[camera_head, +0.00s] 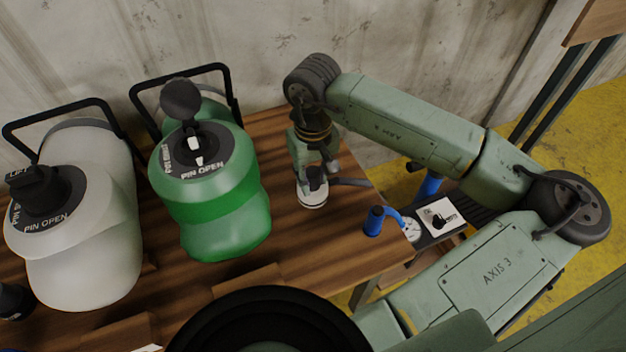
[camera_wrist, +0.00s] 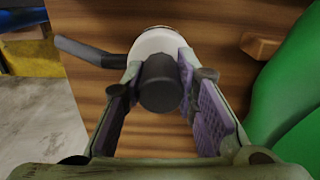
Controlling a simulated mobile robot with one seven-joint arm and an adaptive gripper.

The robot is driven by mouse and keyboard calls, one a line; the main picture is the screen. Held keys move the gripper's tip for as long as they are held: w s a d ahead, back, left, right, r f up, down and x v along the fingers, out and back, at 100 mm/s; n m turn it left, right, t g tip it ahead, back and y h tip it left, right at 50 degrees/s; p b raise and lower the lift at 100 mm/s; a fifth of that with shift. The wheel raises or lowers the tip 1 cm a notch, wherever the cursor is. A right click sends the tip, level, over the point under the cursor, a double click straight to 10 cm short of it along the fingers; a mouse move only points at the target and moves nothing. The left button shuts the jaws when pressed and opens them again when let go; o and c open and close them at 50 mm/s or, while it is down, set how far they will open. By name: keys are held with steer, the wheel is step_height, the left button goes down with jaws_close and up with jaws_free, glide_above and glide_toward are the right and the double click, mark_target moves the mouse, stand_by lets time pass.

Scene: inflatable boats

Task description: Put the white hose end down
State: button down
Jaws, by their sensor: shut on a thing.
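The white hose end (camera_head: 312,197) is a round white piece with a dark cylindrical top. It is at the right part of the wooden table, under my gripper (camera_head: 316,168). In the wrist view the white hose end (camera_wrist: 158,42) sits between the fingers of my gripper (camera_wrist: 160,85), which are shut on its dark top. A dark stub of hose sticks out from its side. It is upright, at or very near the table top; I cannot tell whether it touches the wood.
A green inflatable boat (camera_head: 222,220) and a white one (camera_head: 85,260) stand on the wooden table (camera_head: 285,245) to the left. A blue pump-like part (camera_head: 376,220) is at the table's right edge. A concrete wall (camera_head: 240,40) is behind.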

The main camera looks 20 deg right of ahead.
mark_target(313, 186)
step_height(313, 186, down, 3)
steer(key=shift+r+p, duration=0.1)
steer(key=shift+p, duration=0.25)
steer(key=shift+f+b, duration=0.25)
steer(key=shift+b, duration=0.15)
steer(key=c, duration=1.3)
jaws_free()
steer(key=shift+r, duration=0.1)
step_height(313, 186, up, 12)
steer(key=shift+r+b, duration=0.2)
steer(key=shift+b, duration=0.1)
